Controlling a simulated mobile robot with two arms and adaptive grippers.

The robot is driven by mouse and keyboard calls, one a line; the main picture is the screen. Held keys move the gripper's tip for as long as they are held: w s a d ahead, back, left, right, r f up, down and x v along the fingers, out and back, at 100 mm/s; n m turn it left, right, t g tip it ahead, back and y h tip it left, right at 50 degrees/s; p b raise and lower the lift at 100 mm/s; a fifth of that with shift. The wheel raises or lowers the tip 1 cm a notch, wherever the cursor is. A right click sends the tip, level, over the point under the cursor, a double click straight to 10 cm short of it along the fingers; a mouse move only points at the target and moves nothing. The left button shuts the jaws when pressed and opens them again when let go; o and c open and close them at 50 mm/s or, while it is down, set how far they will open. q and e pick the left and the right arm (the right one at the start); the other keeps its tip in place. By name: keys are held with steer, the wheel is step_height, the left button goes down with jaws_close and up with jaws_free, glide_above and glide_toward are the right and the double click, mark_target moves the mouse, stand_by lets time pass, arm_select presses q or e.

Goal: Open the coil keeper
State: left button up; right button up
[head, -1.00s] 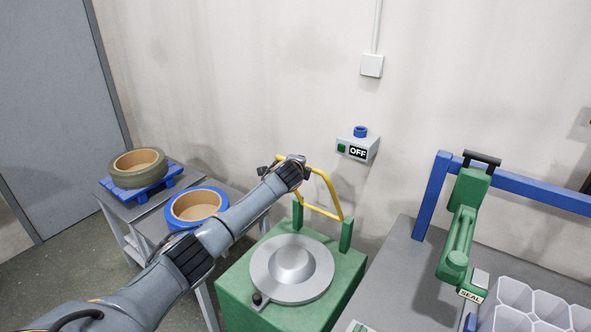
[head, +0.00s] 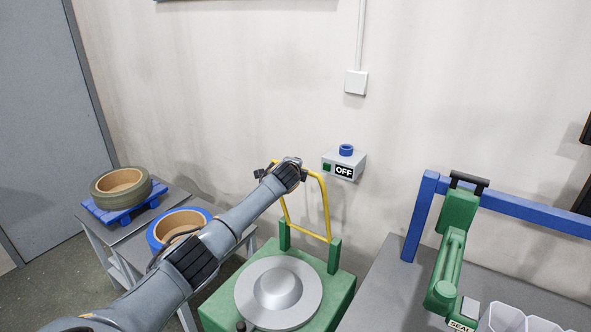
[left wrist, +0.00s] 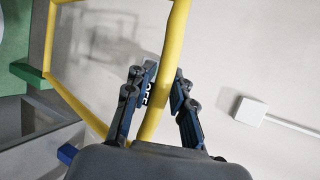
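The coil keeper appears to be the yellow tubular frame (head: 325,208), hinged between two green posts (head: 334,256) behind a grey round plate (head: 278,293) on a green stand. The frame stands raised, near upright. My left gripper (head: 284,170) is at its top left corner. In the left wrist view the yellow tube (left wrist: 172,70) passes between the converging fingers (left wrist: 163,88), which look shut around it; contact is partly hidden. My right gripper is not in view.
A wall box marked OFF (head: 344,166) with a blue button is close beside the frame. A bench at right carries a green sealing tool (head: 451,256) and a blue rail (head: 519,204).

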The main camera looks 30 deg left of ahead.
arm_select(q)
steer(key=o, duration=0.3)
steer(key=shift+r, duration=0.2)
steer(key=shift+s, duration=0.15)
steer(key=shift+f, duration=0.1)
steer(key=shift+s+d+r, duration=0.25)
steer(key=shift+s+r, duration=0.05)
steer(key=shift+s, duration=0.3)
steer(key=v, duration=1)
steer(key=shift+s+r, duration=0.2)
steer(key=shift+s, duration=0.05)
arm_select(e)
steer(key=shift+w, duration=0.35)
